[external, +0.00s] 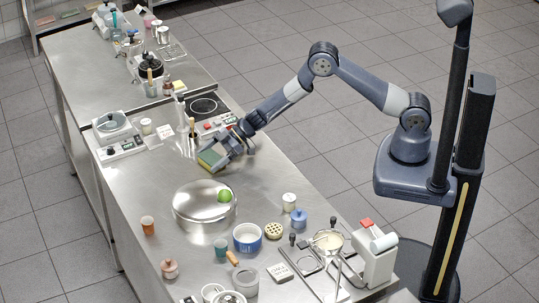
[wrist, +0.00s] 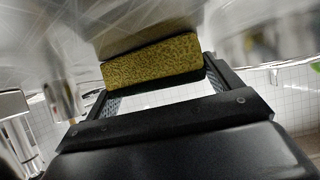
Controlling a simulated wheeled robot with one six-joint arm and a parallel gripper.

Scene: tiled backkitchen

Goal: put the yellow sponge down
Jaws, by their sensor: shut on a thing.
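The yellow sponge (wrist: 152,62) is a speckled yellow block held between the fingers of my gripper (wrist: 155,85) in the wrist view. In the external view the sponge (external: 209,157) shows at the tip of my gripper (external: 217,153), with a green side visible. My gripper is shut on it, over the steel worktop (external: 245,185) near its right edge. I cannot tell whether the sponge touches the worktop.
A large round steel pan (external: 190,205) with a green ball (external: 224,196) stands in front. Behind are a utensil holder (external: 190,140) and a hob (external: 204,106). Several cups, bowls and jars crowd the near end. Bare worktop lies left of my gripper.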

